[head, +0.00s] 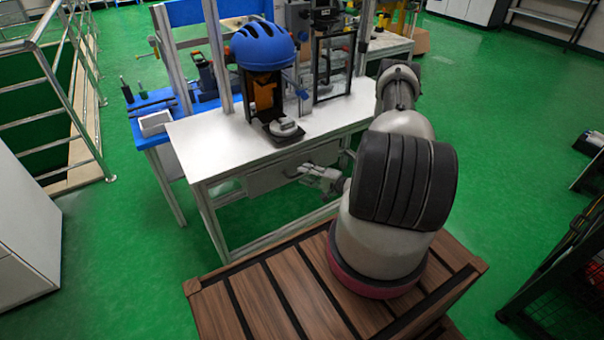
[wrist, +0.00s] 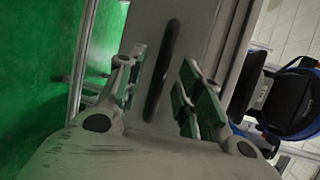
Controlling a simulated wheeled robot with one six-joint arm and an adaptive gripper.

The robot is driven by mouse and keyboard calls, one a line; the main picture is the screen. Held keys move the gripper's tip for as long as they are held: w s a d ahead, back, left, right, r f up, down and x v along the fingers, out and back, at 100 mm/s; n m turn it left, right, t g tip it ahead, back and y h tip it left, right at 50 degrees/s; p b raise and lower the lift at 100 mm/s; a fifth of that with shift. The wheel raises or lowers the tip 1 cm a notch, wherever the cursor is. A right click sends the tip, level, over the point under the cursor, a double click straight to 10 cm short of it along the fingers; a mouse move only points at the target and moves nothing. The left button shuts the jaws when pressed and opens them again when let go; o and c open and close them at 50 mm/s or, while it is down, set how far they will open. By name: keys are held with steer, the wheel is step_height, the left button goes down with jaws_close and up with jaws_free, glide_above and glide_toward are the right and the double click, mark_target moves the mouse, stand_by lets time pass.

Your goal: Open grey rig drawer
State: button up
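The grey drawer (head: 268,179) sits under the white tabletop of the rig table (head: 190,150). In the head view its front appears close to the table frame; I cannot tell whether it is fully shut. In the wrist view the drawer front (wrist: 192,35) fills the middle and carries a dark bar handle (wrist: 164,65). My gripper (wrist: 160,88) is open, with its green-padded fingers on either side of the handle and visible gaps between. In the head view my gripper (head: 312,173) is at the drawer front, and the handle is hidden there.
A blue helmet (head: 262,44) sits on the rig above a grey round base (head: 287,128). A blue bench (head: 150,104) with tools and a white tray (head: 154,123) stands to the left. Metal railing is at far left.

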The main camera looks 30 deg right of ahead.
steer(key=shift+x, duration=1.3)
jaws_close()
